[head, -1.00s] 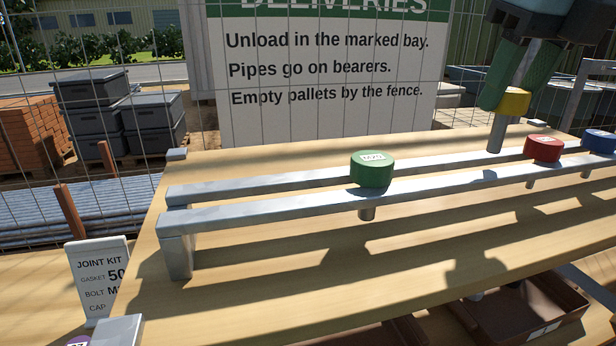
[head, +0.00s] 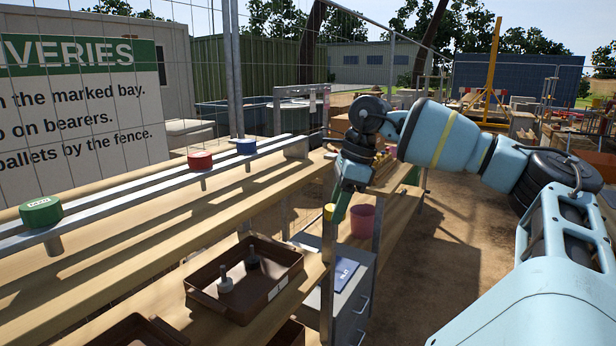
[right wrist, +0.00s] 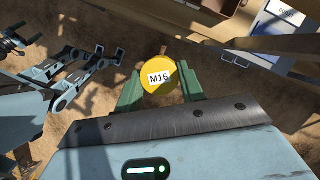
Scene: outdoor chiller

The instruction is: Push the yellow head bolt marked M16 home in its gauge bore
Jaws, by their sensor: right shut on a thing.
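The bolt's shank is mostly hidden. I cannot make out a gauge bore in these views.
A green bolt (head: 41,212), a red one (head: 200,161) and a blue one (head: 246,147) hang in the metal rails (head: 130,190). A brown tray (head: 285,283) holds two grey parts. A grey drawer cabinet (head: 351,315) and a maroon cup (head: 362,221) are near the gripper.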

